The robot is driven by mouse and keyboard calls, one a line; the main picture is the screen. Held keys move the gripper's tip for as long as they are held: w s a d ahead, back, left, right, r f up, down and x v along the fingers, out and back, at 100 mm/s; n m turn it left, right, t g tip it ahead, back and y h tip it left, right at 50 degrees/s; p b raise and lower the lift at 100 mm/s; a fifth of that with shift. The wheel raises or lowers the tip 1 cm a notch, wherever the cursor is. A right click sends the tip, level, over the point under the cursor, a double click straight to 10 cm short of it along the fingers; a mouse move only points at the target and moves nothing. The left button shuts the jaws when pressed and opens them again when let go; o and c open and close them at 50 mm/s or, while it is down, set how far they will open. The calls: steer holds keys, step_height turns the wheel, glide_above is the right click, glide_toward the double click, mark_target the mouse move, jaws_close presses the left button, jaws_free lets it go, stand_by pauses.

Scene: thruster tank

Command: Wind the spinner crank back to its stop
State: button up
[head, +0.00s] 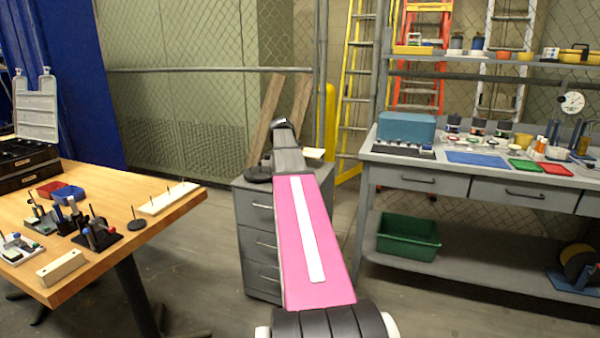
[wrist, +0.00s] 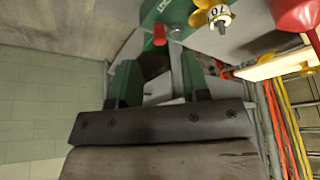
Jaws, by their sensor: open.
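In the wrist view my gripper (wrist: 158,70) is open, its two dark green fingers apart with nothing clearly held between them. Just beyond the fingertips is a green housing (wrist: 180,12) with partly readable white lettering. A short red handle (wrist: 160,36) sticks out at its lower edge, close to the fingertips; it may be the spinner crank, but I cannot tell for sure. A yellow propeller-like part with a white numbered dial (wrist: 219,16) sits to its right. In the head view my own arm hides the gripper and the crank.
A grey drawer cabinet (head: 256,235) stands beyond my arm. A wooden table (head: 150,222) with small fixtures is at left. A grey workbench (head: 440,179) with trays is at right, a green bin (head: 408,238) on its lower shelf. In the wrist view a red part (wrist: 296,12) hangs at upper right.

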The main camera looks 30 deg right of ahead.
steer(key=v, duration=0.4)
steer(key=shift+a+r, duration=0.1)
steer(key=shift+r, duration=0.3)
steer(key=s+a+f+n+y, duration=0.1)
steer(key=s+a+f+n, duration=0.35)
steer(key=a+f, duration=0.6)
steer(key=s+a+f+n+y, duration=0.1)
steer(key=s+a+f+n, duration=0.4)
steer(key=a+f, duration=0.5)
steer(key=s+a+f+n+y, duration=0.2)
steer(key=s+a+f+n, duration=0.7)
steer(key=s+a+f, duration=0.4)
steer(key=shift+a+f+y, duration=0.2)
steer(key=shift+a+y, duration=0.1)
steer(key=shift+a, duration=0.1)
